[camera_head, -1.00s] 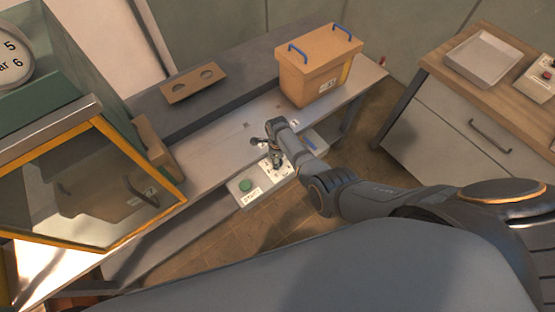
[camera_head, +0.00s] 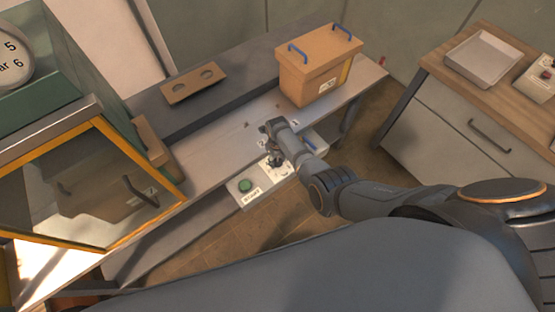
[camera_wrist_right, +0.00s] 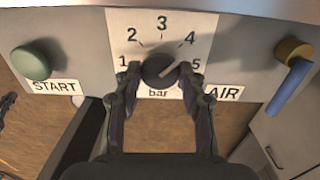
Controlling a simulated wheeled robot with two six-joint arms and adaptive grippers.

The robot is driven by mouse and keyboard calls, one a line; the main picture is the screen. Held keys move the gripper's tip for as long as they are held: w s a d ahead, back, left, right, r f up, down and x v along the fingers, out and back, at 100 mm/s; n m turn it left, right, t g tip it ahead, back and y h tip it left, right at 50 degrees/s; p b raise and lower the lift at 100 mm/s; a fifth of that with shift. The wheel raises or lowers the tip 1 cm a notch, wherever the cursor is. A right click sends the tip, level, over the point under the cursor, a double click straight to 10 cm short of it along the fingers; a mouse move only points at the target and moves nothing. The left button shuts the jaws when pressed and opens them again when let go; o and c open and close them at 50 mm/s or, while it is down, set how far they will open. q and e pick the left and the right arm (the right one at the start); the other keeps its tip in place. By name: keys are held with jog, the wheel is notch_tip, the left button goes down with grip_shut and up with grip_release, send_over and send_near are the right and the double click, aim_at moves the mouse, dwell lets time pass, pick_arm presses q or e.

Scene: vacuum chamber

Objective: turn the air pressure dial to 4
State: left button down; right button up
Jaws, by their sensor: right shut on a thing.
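The air pressure dial is a black round knob (camera_wrist_right: 160,70) on a white scale plate (camera_wrist_right: 150,22) marked 1 to 5 with "bar" below. A light line on the knob slants up and right, roughly between 4 and 5; its exact reading is hard to tell. My right gripper (camera_wrist_right: 160,74) is shut on the knob, one finger at each side. In the head view the right gripper (camera_head: 274,158) reaches down at the front panel of the bench and hides most of the dial. My left gripper is not in view.
A green START button (camera_wrist_right: 31,62) is left of the dial; a blue-handled valve (camera_wrist_right: 290,85) is right, near the AIR label (camera_wrist_right: 222,93). An orange box (camera_head: 312,75) stands on the bench (camera_head: 215,150). A glass-fronted chamber (camera_head: 75,190) stands left, a wooden-topped cabinet (camera_head: 450,125) right.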

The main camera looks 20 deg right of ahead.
aim_at(278, 162)
jog(key=shift+s, duration=0.1)
jog(key=shift+f, duration=0.1)
dwell(0.3)
jog(key=o, duration=1.1)
jog(key=shift+o, duration=0.2)
notch_tip(278, 162, up, 12)
